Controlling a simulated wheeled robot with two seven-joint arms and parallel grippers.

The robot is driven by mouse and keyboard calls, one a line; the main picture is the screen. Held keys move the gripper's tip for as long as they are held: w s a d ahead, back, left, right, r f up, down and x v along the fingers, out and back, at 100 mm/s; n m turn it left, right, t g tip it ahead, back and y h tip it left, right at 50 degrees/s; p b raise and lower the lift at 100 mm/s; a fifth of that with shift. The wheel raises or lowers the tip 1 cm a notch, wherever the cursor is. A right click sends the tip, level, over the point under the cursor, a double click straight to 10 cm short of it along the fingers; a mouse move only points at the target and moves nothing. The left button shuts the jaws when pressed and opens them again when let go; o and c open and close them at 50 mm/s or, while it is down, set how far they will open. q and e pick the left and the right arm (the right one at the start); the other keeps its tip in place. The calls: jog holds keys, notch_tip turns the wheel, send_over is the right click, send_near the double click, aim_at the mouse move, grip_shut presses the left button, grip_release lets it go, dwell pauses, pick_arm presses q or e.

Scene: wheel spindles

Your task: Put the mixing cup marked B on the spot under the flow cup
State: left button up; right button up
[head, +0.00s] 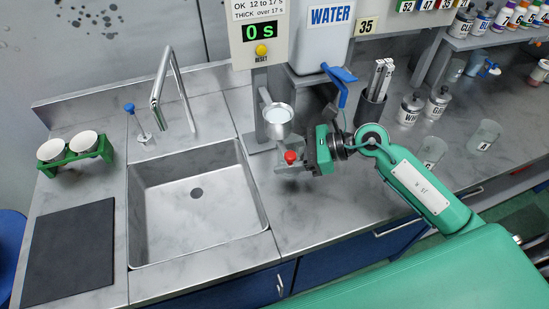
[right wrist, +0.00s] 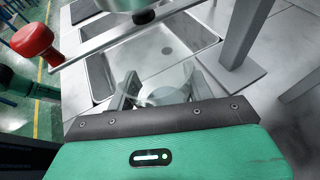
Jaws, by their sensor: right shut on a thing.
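The flow cup (head: 278,114) is a grey metal cup held on the stand under the timer. Its underside (right wrist: 122,4) shows at the top of the right wrist view, with a dark nozzle. My right gripper (head: 294,165) is below and slightly right of it, shut on a clear mixing cup (right wrist: 168,82). The cup's letter cannot be read, and the spot under the flow cup is hidden by the gripper and cup. A red knob (head: 290,157) on a lever is just above the gripper. My left gripper is not in view.
A sink (head: 197,205) and tap (head: 170,85) lie to the left. Two clear cups (head: 485,135) (head: 431,151) stand on the right counter. Lidded jars (head: 410,109), a rod holder (head: 372,105) and the water tank (head: 322,50) are behind. The counter front is clear.

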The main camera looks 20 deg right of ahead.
jog(key=a, duration=0.1)
jog(key=w+a, duration=0.1)
jog(key=shift+a+p, duration=0.3)
jog(key=shift+a, duration=0.05)
notch_tip(320, 180, down, 3)
jog(key=shift+p, duration=0.4)
jog(key=shift+f, duration=0.3)
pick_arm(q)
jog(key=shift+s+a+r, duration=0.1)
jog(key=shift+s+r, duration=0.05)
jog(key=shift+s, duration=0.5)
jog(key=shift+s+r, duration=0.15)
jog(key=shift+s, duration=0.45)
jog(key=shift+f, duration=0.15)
pick_arm(e)
jog(key=shift+f, duration=0.1)
jog(key=o, duration=1)
jog(key=shift+o, duration=0.2)
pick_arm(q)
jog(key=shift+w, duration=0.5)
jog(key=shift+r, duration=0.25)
